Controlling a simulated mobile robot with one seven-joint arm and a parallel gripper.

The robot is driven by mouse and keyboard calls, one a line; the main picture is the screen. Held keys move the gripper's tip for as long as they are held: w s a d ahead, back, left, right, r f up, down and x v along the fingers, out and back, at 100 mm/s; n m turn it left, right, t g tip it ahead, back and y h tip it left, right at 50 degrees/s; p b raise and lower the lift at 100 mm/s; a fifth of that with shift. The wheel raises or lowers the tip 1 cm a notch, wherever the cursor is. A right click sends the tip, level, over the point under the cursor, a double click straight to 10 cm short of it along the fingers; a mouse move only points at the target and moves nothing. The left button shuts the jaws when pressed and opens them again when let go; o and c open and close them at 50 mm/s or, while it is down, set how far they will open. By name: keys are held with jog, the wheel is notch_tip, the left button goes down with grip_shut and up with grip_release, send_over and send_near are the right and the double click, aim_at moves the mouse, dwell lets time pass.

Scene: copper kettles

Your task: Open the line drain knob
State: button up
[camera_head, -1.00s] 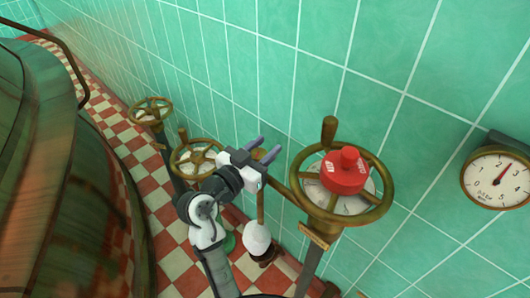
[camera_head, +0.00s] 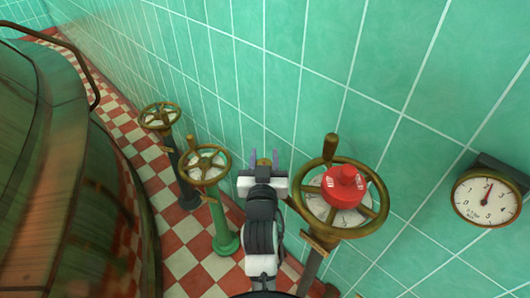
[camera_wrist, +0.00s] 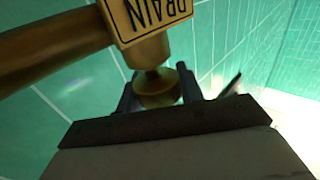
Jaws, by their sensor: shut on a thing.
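The line drain knob (camera_wrist: 158,90) is a small round brass knob under a brass pipe fitting. A plate lettered DRAIN (camera_wrist: 150,14) is fixed above it and shows upside down in the wrist view. My gripper (camera_wrist: 158,92) has one finger on each side of the knob and is shut on it. In the head view my gripper (camera_head: 263,160) reaches toward the tiled wall, left of the large handwheel. Only a small brass bit of the knob (camera_head: 264,163) shows between the fingers there. The pipe behind is mostly hidden by my arm.
A large brass handwheel (camera_head: 372,222) with a red cap (camera_head: 344,187) stands close on the right. Two smaller handwheels (camera_head: 205,163) (camera_head: 160,116) stand to the left. A gauge (camera_head: 487,199) hangs on the right wall. A copper kettle (camera_head: 45,190) fills the left.

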jog(key=shift+n+y, duration=0.3)
jog(key=shift+y, duration=0.2)
jog(key=o, duration=1)
